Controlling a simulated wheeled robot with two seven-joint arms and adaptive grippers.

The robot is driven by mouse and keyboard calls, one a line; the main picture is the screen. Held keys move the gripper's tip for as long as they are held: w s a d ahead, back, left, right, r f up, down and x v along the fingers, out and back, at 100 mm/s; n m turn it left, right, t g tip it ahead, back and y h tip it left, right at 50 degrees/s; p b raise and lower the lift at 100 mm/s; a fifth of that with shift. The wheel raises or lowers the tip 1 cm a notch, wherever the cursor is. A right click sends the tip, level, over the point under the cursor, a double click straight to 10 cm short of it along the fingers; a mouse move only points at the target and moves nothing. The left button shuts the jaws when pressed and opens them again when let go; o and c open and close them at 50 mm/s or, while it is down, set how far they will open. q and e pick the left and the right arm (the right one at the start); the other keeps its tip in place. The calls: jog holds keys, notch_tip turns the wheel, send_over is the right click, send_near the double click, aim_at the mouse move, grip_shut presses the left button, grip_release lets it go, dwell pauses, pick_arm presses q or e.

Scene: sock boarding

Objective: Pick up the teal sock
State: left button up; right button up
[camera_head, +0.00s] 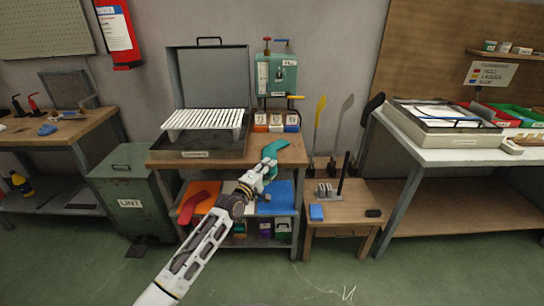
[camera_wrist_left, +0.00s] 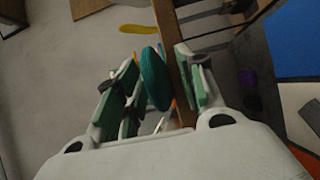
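The teal sock (camera_head: 275,149) shows at the front right edge of the wooden bench, right at the tip of my left gripper (camera_head: 262,172). In the left wrist view, the teal sock (camera_wrist_left: 155,78) stands edge-on between the green fingers of my left gripper (camera_wrist_left: 160,88). It is close to the left finger, and a gap shows between it and the right finger, so the gripper looks open around it. The gripper hides part of the sock in the head view. My right gripper is not in view.
The wooden bench (camera_head: 222,163) holds an open metal case (camera_head: 208,80) with a white slatted rack and a green press (camera_head: 277,75). A red sock (camera_head: 192,207) lies on the orange patch of the lower shelf. A small table (camera_head: 345,200) stands to the right.

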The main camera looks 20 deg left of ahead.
pick_arm(q)
jog(key=shift+w+d, duration=0.15)
jog(key=shift+w, duration=0.4)
jog(key=shift+c, duration=0.4)
grip_shut()
